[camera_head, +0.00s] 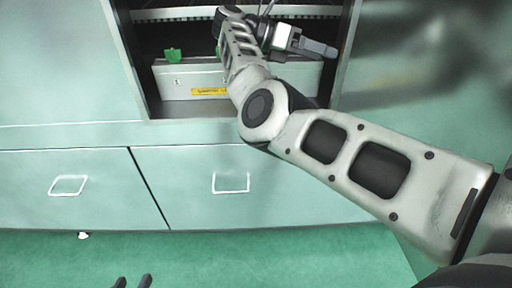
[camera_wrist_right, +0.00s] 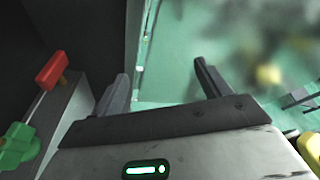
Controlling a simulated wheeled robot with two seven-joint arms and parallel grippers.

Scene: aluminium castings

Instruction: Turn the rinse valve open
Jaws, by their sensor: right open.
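Two valve handles show on the light grey box. A green star-shaped handle (camera_head: 173,55) stands on top at the left in the head view; a green handle (camera_wrist_right: 18,145) shows at lower left in the wrist view. A red handle (camera_wrist_right: 52,70) stands beyond it and I cannot pick it out in the head view. I cannot tell which is the rinse valve. My right gripper (camera_wrist_right: 163,85) is open and empty, to the right of both handles, touching neither; in the head view it points right (camera_head: 325,49).
The grey box (camera_head: 170,82) with a yellow label (camera_head: 208,92) sits in an open cabinet bay. The bay's right wall (camera_head: 346,50) is close to my right gripper. Drawers with white handles (camera_head: 231,182) lie below. My right arm covers part of the box.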

